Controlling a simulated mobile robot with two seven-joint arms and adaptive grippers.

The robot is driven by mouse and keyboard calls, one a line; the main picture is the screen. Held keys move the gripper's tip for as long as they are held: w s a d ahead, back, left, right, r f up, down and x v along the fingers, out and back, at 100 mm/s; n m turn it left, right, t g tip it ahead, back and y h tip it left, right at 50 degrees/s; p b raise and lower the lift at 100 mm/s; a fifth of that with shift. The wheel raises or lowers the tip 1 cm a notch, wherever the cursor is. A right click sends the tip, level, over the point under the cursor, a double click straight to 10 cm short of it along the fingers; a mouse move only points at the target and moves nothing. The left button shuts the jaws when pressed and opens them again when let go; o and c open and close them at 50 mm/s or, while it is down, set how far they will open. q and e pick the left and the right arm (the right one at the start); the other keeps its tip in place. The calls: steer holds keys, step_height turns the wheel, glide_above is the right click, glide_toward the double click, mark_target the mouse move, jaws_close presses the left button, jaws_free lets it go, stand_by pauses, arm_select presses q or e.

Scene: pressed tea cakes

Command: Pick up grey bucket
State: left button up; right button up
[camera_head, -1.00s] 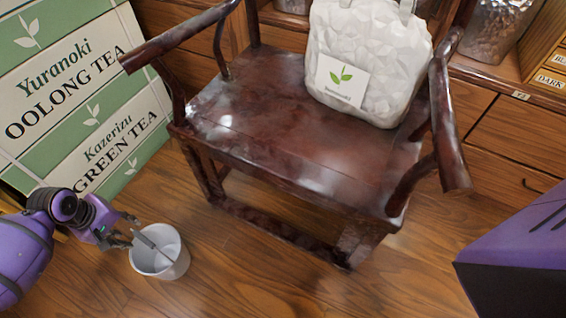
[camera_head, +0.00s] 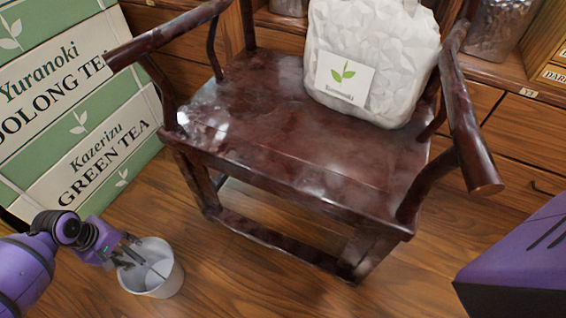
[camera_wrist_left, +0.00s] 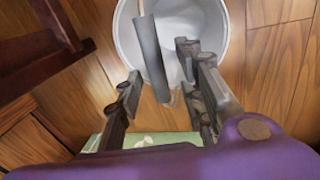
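The grey bucket (camera_head: 165,283) stands upright on the wooden floor at lower left in the head view. In the left wrist view the bucket (camera_wrist_left: 188,18) shows at the top, its far rim cut off. A darker grey bar, seemingly its handle (camera_wrist_left: 150,58), crosses its mouth. My left gripper (camera_head: 132,252) is at the bucket's rim on the left side. In the wrist view my left gripper (camera_wrist_left: 160,72) is open, with fingers on either side of the bar. I cannot tell whether they touch it. My right gripper is not in view.
A dark wooden armchair (camera_head: 290,130) stands right of the bucket, holding a white bag (camera_head: 370,60). Large green and white tea boxes (camera_head: 80,120) stand behind at left. Wooden drawers (camera_head: 525,135) line the back. Floor is open in front of the chair.

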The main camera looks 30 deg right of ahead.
arm_select(q)
jaws_close()
steer(key=shift+r, duration=0.1)
stand_by(0.4)
